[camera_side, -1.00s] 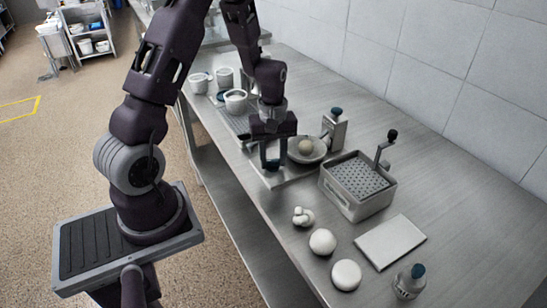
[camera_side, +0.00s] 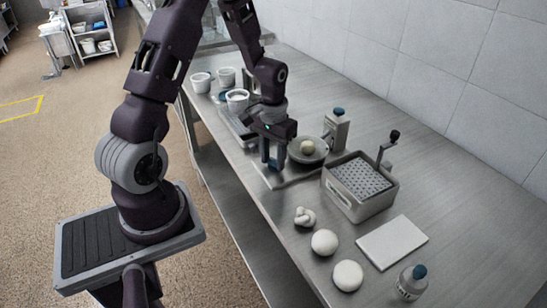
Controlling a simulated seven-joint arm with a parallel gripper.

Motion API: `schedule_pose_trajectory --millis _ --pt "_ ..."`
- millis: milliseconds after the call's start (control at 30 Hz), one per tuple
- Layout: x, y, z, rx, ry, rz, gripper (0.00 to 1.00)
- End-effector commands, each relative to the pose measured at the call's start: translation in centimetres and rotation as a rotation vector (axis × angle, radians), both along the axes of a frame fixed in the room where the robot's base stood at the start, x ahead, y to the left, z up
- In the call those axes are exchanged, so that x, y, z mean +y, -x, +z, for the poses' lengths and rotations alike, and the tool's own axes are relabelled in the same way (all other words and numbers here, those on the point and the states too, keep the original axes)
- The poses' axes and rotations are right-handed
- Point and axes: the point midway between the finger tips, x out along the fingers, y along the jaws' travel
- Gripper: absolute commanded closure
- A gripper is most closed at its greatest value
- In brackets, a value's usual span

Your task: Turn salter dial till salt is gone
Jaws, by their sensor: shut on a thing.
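My gripper (camera_side: 274,158) points down over the bench, left of a round grey bowl (camera_side: 318,158) with a pale ball (camera_side: 307,147) in it. It is shut on a small bluish thing between its fingers. The fingers hide most of that thing, and I cannot tell whether it is the salter dial. A grey upright dispenser (camera_side: 336,133) with a blue knob (camera_side: 338,112) stands behind the bowl, apart from my gripper. No salt can be made out at this size.
A perforated basket box (camera_side: 345,200) with a crank (camera_side: 387,148) stands right of the bowl. White cups (camera_side: 237,100) stand at the back left. The tiled wall bounds the right.

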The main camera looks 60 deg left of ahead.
Motion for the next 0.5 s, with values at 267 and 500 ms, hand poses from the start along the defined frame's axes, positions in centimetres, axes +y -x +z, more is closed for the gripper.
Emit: schedule_pose_trajectory --millis 267,500 --pt "0.06 -0.04 0.08 -0.002 -0.001 -0.077 1.00" --pt "0.06 -0.04 0.08 -0.002 -0.001 -0.094 1.00"
